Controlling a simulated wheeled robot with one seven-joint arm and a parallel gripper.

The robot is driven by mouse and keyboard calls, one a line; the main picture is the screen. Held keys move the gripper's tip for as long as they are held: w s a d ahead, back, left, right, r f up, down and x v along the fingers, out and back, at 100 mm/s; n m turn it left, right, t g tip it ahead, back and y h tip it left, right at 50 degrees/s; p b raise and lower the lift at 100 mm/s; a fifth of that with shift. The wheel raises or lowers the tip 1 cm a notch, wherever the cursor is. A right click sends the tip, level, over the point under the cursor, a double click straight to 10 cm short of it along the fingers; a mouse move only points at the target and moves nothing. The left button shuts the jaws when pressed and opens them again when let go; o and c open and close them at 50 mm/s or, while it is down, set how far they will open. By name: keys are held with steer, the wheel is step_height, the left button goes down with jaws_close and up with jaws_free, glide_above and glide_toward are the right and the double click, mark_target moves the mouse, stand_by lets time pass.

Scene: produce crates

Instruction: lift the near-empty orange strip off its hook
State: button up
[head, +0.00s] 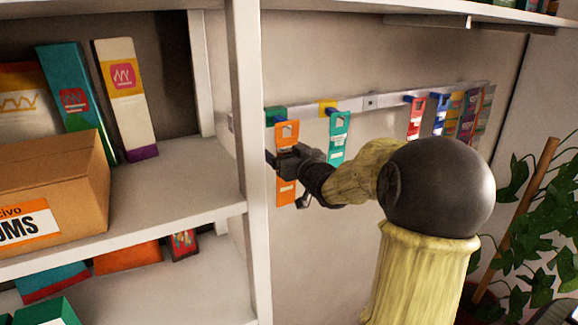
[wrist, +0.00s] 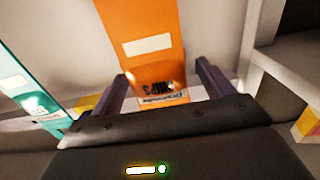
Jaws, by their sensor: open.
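The orange strip (head: 287,135) hangs upright from a blue hook (head: 281,119) near the left end of the wall rail (head: 350,104). It has pale label patches; I cannot make out how many packs it carries. My gripper (head: 286,177) is in front of its middle, open, and hides part of it. In the wrist view the orange strip (wrist: 139,35) runs down between the two dark, spread fingers of my gripper (wrist: 160,76), with room on both sides. Its dark printing appears upside down. Its far end is hidden behind the gripper body.
A teal strip (head: 338,138) hangs close to the right of the orange one. It also shows in the wrist view (wrist: 30,90). Red, blue and other strips hang farther right. A white shelf post (head: 248,150) stands close on the left. A plant (head: 540,230) is at right.

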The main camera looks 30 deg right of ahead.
steer(key=shift+s, duration=0.2)
steer(key=c, duration=1)
steer(key=shift+r, duration=0.1)
steer(key=shift+w+r+p, duration=0.1)
steer(key=shift+r+p, duration=0.65)
steer(key=shift+r, duration=0.05)
steer(key=shift+s+d+p, duration=0.2)
steer(key=shift+s+p, duration=0.55)
steer(key=shift+s, duration=3.05)
